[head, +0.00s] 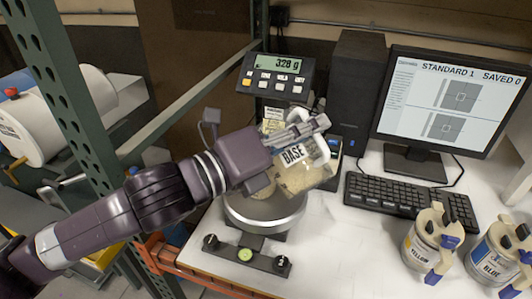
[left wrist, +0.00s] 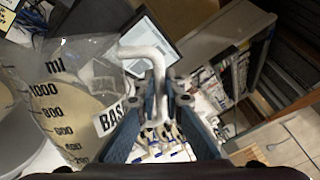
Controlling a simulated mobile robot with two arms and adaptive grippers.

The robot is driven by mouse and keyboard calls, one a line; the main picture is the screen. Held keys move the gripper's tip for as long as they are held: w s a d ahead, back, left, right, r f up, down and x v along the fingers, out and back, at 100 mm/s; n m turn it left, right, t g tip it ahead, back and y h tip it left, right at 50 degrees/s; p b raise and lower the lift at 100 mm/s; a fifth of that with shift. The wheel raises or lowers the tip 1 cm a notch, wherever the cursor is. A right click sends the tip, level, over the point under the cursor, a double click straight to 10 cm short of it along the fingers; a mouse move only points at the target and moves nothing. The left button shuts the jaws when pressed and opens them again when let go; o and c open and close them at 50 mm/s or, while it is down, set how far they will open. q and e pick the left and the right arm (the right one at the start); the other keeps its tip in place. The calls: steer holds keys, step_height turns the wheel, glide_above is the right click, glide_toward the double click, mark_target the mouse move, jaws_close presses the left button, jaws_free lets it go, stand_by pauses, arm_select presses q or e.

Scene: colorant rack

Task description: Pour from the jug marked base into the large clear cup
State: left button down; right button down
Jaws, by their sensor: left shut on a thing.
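The jug marked BASE (head: 303,178) is clear, with pale beige contents and a white handle. It is tilted above the scale in the head view. My left gripper (head: 308,132) is shut on its handle (left wrist: 150,58). In the left wrist view, the BASE label (left wrist: 113,116) sits beside a clear graduated wall with beige behind it. The large clear cup is mostly hidden behind my gripper and the jug; a beige patch (head: 263,188) above the scale pan may be its lower part. I cannot tell whether liquid is flowing. My right gripper is out of view.
The scale (head: 262,222) has a round metal pan and its display (head: 276,67) reads about 328 g. A keyboard (head: 405,199) and monitor (head: 450,95) stand to the right. Yellow (head: 422,245) and blue (head: 490,262) cans stand at front right. A green rack post (head: 65,90) is at left.

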arm_select(q)
steer(key=shift+w+a+r, duration=0.1)
stand_by(0.4)
steer(key=shift+w+a+r+n, duration=0.2)
steer(key=shift+w+n, duration=0.1)
steer(key=shift+n, duration=0.3)
stand_by(0.9)
steer(key=shift+w+a+r+n, duration=0.2)
steer(key=shift+w+a+n, duration=0.1)
steer(key=shift+n, duration=0.1)
stand_by(2.1)
